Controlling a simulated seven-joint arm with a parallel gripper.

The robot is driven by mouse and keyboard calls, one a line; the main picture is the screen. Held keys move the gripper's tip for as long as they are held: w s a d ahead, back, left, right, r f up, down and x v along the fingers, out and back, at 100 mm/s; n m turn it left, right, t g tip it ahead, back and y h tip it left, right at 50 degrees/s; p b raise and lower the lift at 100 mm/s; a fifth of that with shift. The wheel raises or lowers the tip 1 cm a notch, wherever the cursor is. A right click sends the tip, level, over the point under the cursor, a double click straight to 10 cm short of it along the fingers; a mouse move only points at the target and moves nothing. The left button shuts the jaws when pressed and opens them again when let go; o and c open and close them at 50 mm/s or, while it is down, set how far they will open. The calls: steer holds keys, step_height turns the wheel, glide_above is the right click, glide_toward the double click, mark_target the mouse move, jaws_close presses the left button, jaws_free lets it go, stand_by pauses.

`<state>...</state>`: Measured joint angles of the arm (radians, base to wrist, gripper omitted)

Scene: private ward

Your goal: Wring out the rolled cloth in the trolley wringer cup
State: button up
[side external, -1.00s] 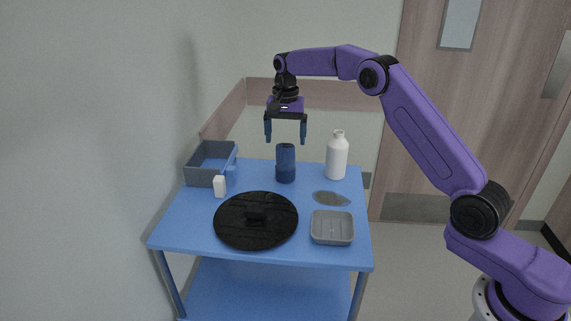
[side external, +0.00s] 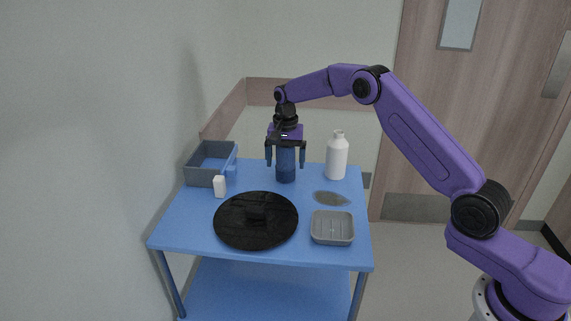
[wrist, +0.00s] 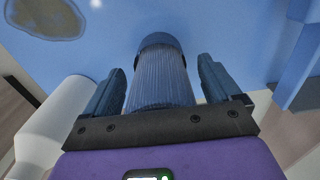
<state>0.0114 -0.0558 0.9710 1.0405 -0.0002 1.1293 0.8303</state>
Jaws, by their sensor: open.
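The rolled cloth (side external: 286,160) is a dark blue upright cylinder at the back middle of the trolley top. It stands in a darker blue wringer cup (side external: 286,175). My gripper (side external: 286,164) is open and pointing down, with one finger on each side of the cloth's upper part. In the wrist view the ribbed, grey-blue cloth (wrist: 160,82) lies between the two fingers, with visible gaps on both sides. The cup's dark rim (wrist: 158,41) shows beyond it. The cloth's top end is hidden by the gripper body.
A white bottle (side external: 337,158) stands close on the right. A grey-blue bin (side external: 203,177) and a small white block (side external: 219,187) are on the left. A black disc (side external: 256,233), a grey tray (side external: 332,241) and a flat puddle-like patch (side external: 331,199) lie nearer the front.

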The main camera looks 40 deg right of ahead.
jaws_close()
steer(key=shift+r, duration=4)
steer(key=shift+s+a+r, duration=0.3)
steer(key=shift+s, duration=0.2)
steer(key=s+a, duration=0.2)
steer(key=s, duration=1)
steer(key=s+a, duration=0.2)
steer(key=s, duration=1)
steer(key=shift+w+a+f, duration=0.1)
steer(key=shift+f, duration=1.6)
steer(key=shift+w+a+f, duration=0.1)
steer(key=shift+f, duration=1.6)
